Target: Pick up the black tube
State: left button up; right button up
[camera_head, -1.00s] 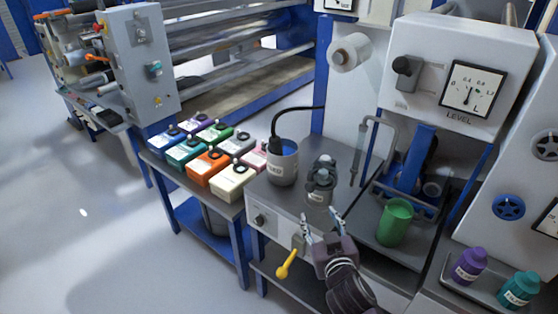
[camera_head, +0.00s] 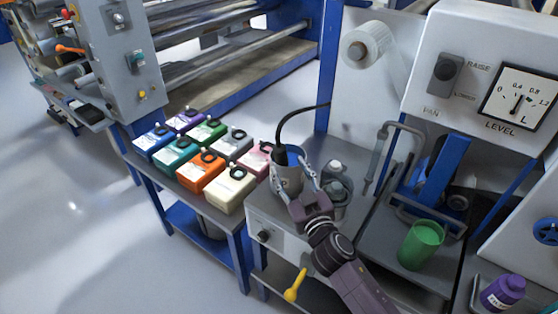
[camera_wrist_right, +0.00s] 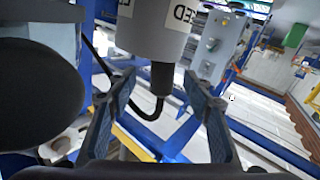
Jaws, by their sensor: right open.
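The black tube (camera_head: 281,130) rises from the grey feed pot (camera_head: 287,181) and arches back to the blue post in the head view. In the right wrist view the tube's thick dark end (camera_wrist_right: 162,79) sits against the pot (camera_wrist_right: 155,28), with the thinner hose curving away. My right gripper (camera_head: 295,180) is open, its fingers at the near side of the pot. In the wrist view the tube's thick end lies between the two open fingers (camera_wrist_right: 160,105), beyond their tips; I cannot tell how far. No contact shows. My left gripper is not in view.
A grey canister (camera_head: 338,182) stands close right of the right gripper. A green cup (camera_head: 420,245) is further right. Several coloured cartridges (camera_head: 203,174) fill the low table at left.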

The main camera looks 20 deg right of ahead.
aim_at(283, 159)
jog(key=shift+w+r, duration=0.1)
jog(key=shift+w, duration=0.4)
jog(key=shift+w+r, duration=0.2)
jog(key=shift+w, duration=0.2)
jog(key=shift+w+a+f+p, duration=0.15)
jog(key=shift+w+p, duration=0.35)
jog(key=shift+w, duration=0.5)
jog(key=shift+w+a+f, duration=0.15)
jog(key=shift+w, duration=1.3)
jog(key=c, duration=0.7)
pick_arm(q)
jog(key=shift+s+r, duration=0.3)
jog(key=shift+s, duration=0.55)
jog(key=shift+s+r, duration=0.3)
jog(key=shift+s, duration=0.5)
pick_arm(e)
jog(key=c, duration=0.5)
